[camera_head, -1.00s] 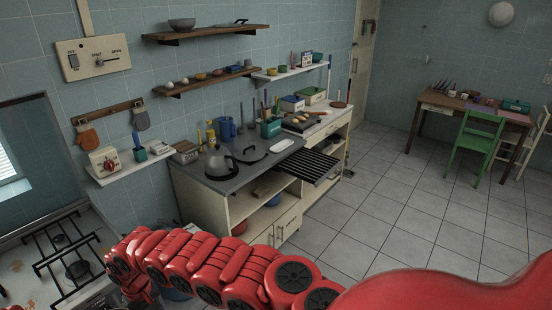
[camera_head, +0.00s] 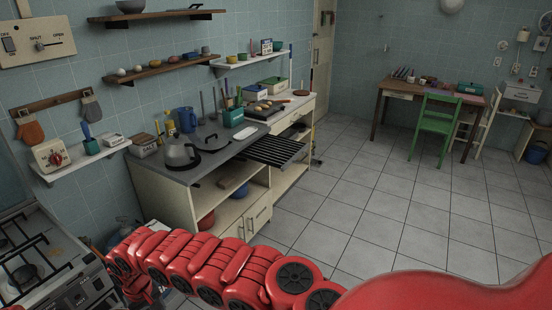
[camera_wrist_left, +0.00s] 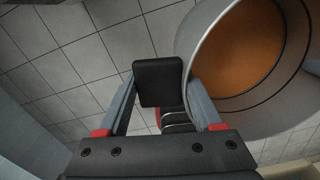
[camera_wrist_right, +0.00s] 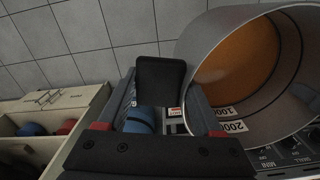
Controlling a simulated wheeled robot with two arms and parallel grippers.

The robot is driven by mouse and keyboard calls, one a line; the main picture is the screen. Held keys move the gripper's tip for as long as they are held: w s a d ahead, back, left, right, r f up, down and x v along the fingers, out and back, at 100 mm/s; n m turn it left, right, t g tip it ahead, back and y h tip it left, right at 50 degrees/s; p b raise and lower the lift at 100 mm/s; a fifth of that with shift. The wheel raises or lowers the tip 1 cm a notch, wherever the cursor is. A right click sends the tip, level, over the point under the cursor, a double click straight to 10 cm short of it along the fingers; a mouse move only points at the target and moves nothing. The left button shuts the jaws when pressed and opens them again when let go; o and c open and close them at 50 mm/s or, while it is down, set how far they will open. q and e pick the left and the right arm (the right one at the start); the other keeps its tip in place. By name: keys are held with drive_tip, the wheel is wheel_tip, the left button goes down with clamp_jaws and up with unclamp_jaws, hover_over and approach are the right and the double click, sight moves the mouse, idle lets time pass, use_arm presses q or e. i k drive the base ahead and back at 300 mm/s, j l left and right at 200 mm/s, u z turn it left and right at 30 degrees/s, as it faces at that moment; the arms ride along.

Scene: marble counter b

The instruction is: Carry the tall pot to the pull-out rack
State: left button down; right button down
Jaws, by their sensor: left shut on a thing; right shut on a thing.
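The tall pot is a grey metal cylinder with orange-brown contents. It shows in the left wrist view (camera_wrist_left: 197,62) and in the right wrist view (camera_wrist_right: 197,48); I cannot see it in the head view. My left gripper (camera_wrist_left: 159,85) is shut at one side of the pot, with a black block, apparently a handle, between its fingers. My right gripper (camera_wrist_right: 160,85) is shut on a similar black block beside the rim. The pull-out rack (camera_head: 276,151) is a dark slatted grid, extended from the counter and apparently empty.
The grey worktop (camera_head: 203,168) carries a kettle (camera_head: 182,152), a pan lid (camera_head: 210,139) and other kitchenware. A stove (camera_head: 45,270) stands at the lower left. A green chair (camera_head: 436,125) and a desk (camera_head: 400,91) stand far right. The tiled floor (camera_head: 370,205) between is clear.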

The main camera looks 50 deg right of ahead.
sight(275, 150)
drive_tip(key=z, duration=1.2)
drive_tip(key=i+j+z, duration=0.1)
drive_tip(key=z, duration=0.35)
drive_tip(key=i+j+z, duration=0.15)
drive_tip(key=z, duration=0.3)
drive_tip(key=i+j, duration=0.65)
drive_tip(key=j, duration=0.25)
drive_tip(key=i+j, duration=0.35)
drive_tip(key=j, duration=0.1)
